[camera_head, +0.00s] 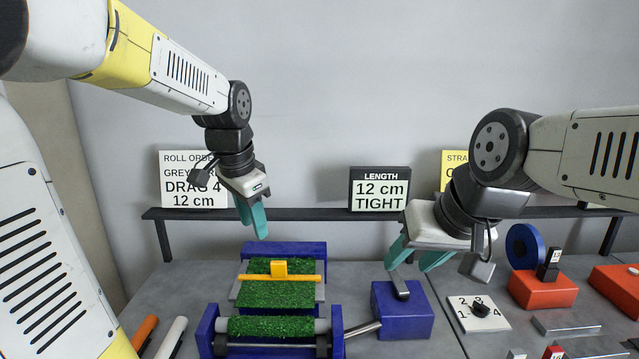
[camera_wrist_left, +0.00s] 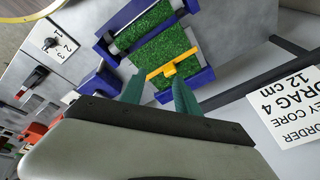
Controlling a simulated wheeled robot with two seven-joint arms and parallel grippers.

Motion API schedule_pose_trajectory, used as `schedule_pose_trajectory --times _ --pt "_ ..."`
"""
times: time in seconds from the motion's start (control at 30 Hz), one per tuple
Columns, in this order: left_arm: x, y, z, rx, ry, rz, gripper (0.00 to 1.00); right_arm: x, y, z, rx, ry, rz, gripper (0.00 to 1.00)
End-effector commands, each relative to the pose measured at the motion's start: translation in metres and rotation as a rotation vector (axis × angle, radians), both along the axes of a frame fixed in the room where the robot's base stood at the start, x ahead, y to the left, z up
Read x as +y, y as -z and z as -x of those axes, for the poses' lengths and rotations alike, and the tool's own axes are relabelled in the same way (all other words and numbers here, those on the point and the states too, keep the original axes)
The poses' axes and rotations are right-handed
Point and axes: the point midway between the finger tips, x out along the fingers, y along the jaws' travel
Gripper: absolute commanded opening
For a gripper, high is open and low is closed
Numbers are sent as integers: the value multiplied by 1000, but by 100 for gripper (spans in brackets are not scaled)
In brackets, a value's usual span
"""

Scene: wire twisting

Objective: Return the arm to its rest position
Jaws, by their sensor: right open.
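My left gripper (camera_head: 254,224) hangs in the air above and behind the blue machine with green turf (camera_head: 277,293). Its teal fingers are apart and empty in the left wrist view (camera_wrist_left: 157,92). My right gripper (camera_head: 412,262) is open, with its teal fingers pointing down around the top of a grey crank handle (camera_head: 399,286) on a blue block (camera_head: 416,318). I cannot tell whether they touch the handle. A yellow bar with a raised tab (camera_head: 279,268) lies across the turf and also shows in the left wrist view (camera_wrist_left: 168,70).
Signs stand on a dark rail (camera_head: 300,214) behind the table: a roll order sign (camera_head: 192,180) and a length sign (camera_head: 379,190). Orange and white rods lie front left.

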Motion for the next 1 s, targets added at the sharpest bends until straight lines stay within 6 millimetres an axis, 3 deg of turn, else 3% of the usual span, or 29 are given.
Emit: schedule_pose_trajectory --times 0.03,0.2,0.43,0.63,1.0 --pt "2 -8 18 -26 -68 30 38 0 0 0 0 0 0 44" --pt "6 -18 70 -93 -306 156 38 0 0 0 0 0 0 44" --pt "7 -15 125 -148 -571 334 38 0 0 0 0 0 0 44" --pt "6 -10 144 -161 -672 415 38 0 0 0 0 0 0 44" --pt "6 -9 146 -161 -682 423 38 0 0 0 0 0 0 44"
